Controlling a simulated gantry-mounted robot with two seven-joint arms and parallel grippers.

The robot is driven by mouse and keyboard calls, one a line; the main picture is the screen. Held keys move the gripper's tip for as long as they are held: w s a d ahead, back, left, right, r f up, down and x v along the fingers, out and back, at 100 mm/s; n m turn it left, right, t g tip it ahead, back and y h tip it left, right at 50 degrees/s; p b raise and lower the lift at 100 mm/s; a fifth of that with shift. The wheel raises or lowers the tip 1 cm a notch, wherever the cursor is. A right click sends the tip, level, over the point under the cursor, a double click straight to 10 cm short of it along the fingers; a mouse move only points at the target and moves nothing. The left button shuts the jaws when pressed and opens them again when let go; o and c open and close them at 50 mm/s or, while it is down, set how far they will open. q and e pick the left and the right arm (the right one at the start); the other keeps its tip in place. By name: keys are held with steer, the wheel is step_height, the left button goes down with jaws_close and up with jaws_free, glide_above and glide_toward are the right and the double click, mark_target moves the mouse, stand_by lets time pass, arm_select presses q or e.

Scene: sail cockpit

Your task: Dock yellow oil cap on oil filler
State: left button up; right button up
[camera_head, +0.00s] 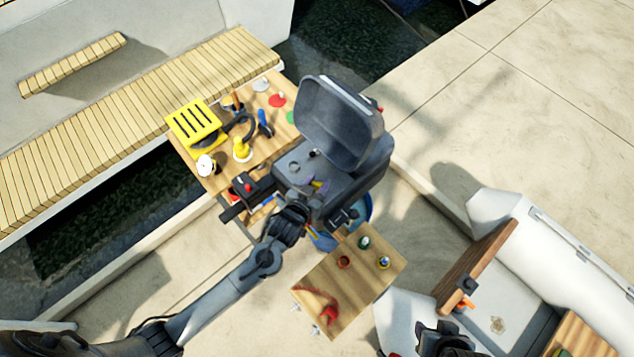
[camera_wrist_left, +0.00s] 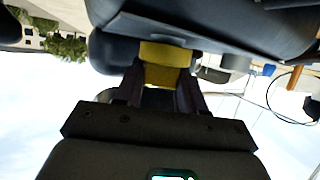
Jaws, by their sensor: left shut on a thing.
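The yellow oil cap (camera_wrist_left: 162,75) is between the two fingers of my left gripper (camera_wrist_left: 160,88) in the left wrist view. The left gripper (camera_head: 314,190) is shut on it and reaches over the open grey outboard motor (camera_head: 340,178) in the head view. Only a little yellow shows there at the fingertips. A dark engine part fills the top of the wrist view, close beyond the cap. A round fitting (camera_head: 294,167) on the engine top may be the oil filler; I cannot be sure. My right gripper (camera_head: 442,340) is a dark shape at the bottom edge, its jaws unclear.
The raised cowl (camera_head: 342,118) stands behind the engine top. A wooden table (camera_head: 212,183) with a yellow slotted box (camera_head: 195,122) and tools lies left. A smaller wooden table (camera_head: 320,272) with small jars is in front. An inflatable boat (camera_head: 560,250) is at right.

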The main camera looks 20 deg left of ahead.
arm_select(q)
steer(key=shift+f, duration=0.45)
steer(key=o, duration=0.7)
steer(key=shift+o, duration=0.2)
steer(key=shift+r, duration=0.1)
steer(key=shift+p+v, duration=0.7)
steer(key=shift+v, duration=0.15)
steer(key=p+v, duration=0.7)
steer(key=v, duration=0.2)
steer(key=shift+s+p, duration=0.15)
steer(key=shift+p, duration=0.15)
